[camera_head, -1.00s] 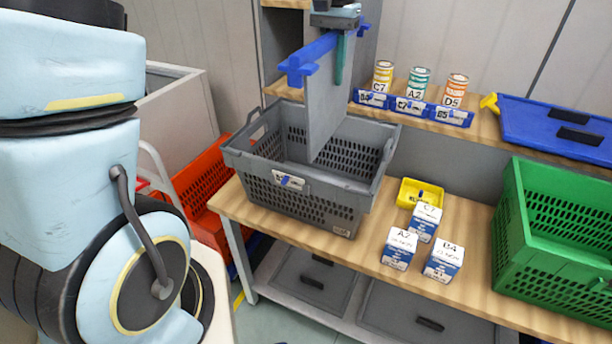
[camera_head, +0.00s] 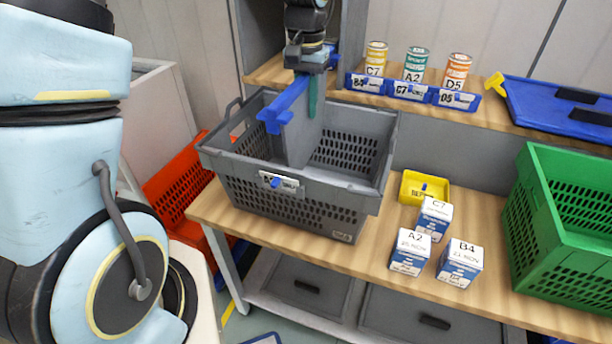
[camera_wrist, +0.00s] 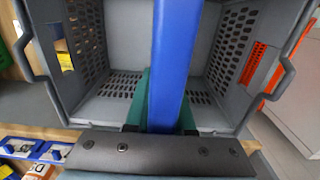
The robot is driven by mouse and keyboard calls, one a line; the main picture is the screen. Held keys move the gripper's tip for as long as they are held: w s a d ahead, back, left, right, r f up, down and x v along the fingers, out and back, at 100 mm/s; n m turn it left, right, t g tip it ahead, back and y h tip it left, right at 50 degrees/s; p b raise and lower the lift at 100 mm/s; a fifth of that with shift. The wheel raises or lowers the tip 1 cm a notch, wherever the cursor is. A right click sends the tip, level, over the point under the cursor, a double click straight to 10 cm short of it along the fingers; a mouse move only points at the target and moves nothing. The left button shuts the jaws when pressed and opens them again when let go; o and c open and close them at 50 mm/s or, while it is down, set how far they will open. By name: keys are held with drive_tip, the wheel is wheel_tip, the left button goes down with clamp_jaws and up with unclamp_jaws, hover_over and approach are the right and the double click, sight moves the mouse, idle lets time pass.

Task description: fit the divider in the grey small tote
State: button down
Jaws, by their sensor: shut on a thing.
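The grey small tote (camera_head: 330,190) stands on the wooden bench, open side up. The divider is a grey panel (camera_head: 302,135) with a blue top bar (camera_head: 285,102). It hangs upright with its lower part inside the tote, and its blue bar is still above the rim. My gripper (camera_head: 312,90) is shut on the divider's blue bar from above. In the wrist view the blue bar (camera_wrist: 174,60) runs between the teal fingers, with the tote's perforated walls (camera_wrist: 90,40) on both sides. The divider's lower edge is hidden by the tote's front wall.
A yellow bin (camera_head: 424,188) and several small boxes, one marked A2 (camera_head: 410,252), stand right of the tote. A green crate (camera_head: 565,235) is further right. Cans (camera_head: 415,65) and a blue lid (camera_head: 560,110) are on the back shelf. A red crate (camera_head: 180,190) is behind left.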

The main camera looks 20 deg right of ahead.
sight(306, 142)
wheel_tip(306, 142, down, 8)
drive_tip(key=shift+s+p, duration=0.1)
drive_tip(key=shift+p, duration=1.1)
drive_tip(key=shift+f, duration=0.4)
drive_tip(key=shift+f+b, duration=0.35)
drive_tip(key=shift+f, duration=0.25)
drive_tip(key=c, duration=0.8)
unclamp_jaws()
drive_tip(key=shift+o, duration=0.2)
